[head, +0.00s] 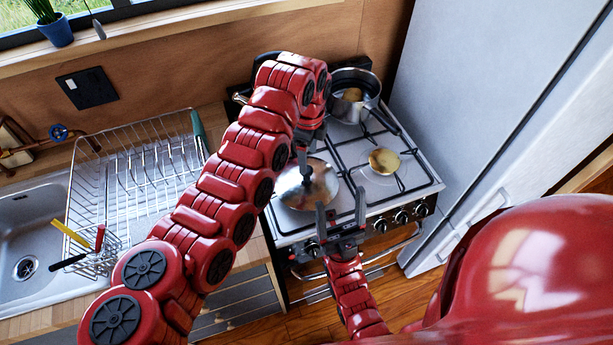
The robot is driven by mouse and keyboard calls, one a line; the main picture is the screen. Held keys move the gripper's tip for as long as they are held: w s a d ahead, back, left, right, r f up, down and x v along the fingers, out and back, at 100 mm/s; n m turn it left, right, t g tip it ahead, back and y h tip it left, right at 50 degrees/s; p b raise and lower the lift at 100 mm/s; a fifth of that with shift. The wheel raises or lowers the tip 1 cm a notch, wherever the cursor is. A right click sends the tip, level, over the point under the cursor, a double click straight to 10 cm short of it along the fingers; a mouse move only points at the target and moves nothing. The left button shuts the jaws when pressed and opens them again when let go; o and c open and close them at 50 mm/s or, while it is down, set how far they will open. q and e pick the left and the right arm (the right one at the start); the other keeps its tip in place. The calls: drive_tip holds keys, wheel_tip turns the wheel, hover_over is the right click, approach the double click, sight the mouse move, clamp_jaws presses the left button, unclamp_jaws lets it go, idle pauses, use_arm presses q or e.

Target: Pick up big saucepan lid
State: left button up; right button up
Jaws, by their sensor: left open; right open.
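The big saucepan lid (322,190) is a round, shiny metal disc over the front left of the stove. I cannot tell whether a pan is under it. My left gripper (304,168) points down from above, open, with its fingers close over the middle of the lid. The fingers and arm hide part of the lid, and I cannot tell whether they touch its knob. My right gripper (341,212) is open and empty at the stove's front edge, just in front of the lid.
A saucepan (353,107) stands on the back right of the stove (424,182). A small brass-coloured round object (384,161) lies on the front right grate. The fridge (470,100) closes off the right. A dish rack (135,165) and sink (30,235) are left.

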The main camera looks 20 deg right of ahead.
sight(307, 177)
use_arm(q)
drive_tip(key=shift+f, duration=0.45)
drive_tip(key=shift+s+a+f+p, duration=0.15)
drive_tip(key=shift+f+p, duration=0.35)
drive_tip(key=shift+p, duration=0.3)
wheel_tip(307, 177, down, 3)
drive_tip(key=shift+a+f+p, duration=0.1)
drive_tip(key=shift+f+p, duration=0.1)
drive_tip(key=shift+p, duration=0.85)
drive_tip(key=shift+f, duration=0.25)
clamp_jaws()
